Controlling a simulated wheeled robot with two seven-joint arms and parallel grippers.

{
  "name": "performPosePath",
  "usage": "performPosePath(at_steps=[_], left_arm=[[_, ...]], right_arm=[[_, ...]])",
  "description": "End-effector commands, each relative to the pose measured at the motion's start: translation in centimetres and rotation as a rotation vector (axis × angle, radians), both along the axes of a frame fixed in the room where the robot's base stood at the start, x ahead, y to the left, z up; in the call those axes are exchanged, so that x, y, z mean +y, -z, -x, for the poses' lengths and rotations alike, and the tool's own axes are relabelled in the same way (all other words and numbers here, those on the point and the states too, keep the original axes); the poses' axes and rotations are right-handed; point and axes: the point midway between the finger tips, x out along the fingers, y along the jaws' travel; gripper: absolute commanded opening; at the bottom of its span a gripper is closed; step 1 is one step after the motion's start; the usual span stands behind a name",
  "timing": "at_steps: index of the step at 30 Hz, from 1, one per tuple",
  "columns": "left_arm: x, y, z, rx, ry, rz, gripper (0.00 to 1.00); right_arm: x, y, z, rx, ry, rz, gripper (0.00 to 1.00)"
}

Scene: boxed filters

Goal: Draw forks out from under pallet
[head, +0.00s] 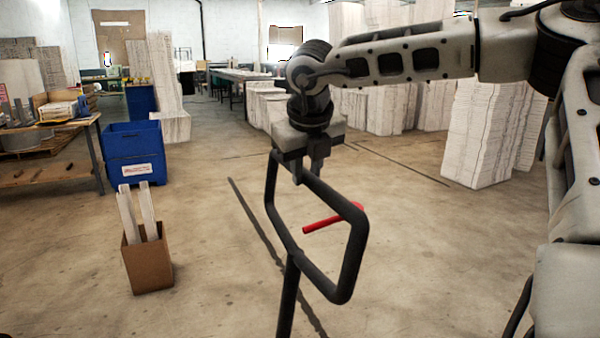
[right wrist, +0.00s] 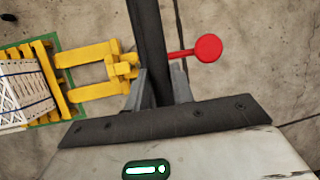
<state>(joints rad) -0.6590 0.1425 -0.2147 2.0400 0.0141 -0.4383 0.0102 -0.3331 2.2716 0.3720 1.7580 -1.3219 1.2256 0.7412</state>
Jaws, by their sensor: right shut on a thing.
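The pallet jack's dark looped handle (head: 355,255) with a red lever (head: 333,219) stands in front of me in the head view. My right gripper (head: 307,172) is shut on the upper bar of this loop. In the right wrist view the dark handle bar (right wrist: 148,40) lies between the fingers, with the red lever knob (right wrist: 207,48) to the right. The jack's yellow forks (right wrist: 88,54) run left to the yellow slatted pallet (right wrist: 48,72). Their left ends meet the pallet's edge; I cannot tell how far they reach under it. My left gripper is out of view.
A white wrapped load (right wrist: 14,95) rests on the pallet, and a green outline (right wrist: 72,42) surrounds it on the floor. A cardboard box (head: 148,262) with white pieces and a blue bin (head: 133,155) stand at left. White stacks (head: 490,135) stand at right. The middle floor is open.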

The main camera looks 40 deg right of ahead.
Motion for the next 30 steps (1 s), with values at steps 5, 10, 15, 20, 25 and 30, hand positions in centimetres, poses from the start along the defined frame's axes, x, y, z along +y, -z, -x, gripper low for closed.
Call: performPosePath(at_steps=[5, 10, 15, 20, 25, 30], left_arm=[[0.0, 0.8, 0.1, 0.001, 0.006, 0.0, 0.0], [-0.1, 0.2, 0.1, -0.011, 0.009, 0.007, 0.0], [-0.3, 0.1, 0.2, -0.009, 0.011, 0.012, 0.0], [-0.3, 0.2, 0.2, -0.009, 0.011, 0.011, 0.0], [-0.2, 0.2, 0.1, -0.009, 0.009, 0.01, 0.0], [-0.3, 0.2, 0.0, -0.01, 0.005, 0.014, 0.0]], right_arm=[[-4.6, -0.2, 1.2, 0.001, 0.032, 0.031, 0.0], [-6.3, -0.3, 1.8, 0.005, 0.027, 0.033, 0.0], [-5.7, -0.3, 1.5, 0.005, 0.015, 0.026, 0.0], [-5.3, -0.2, 1.4, 0.003, 0.009, 0.021, 0.35], [-5.6, -0.2, 1.6, 0.004, 0.014, 0.023, 0.45], [-5.8, -0.3, 1.6, 0.004, 0.017, 0.025, 0.45]])
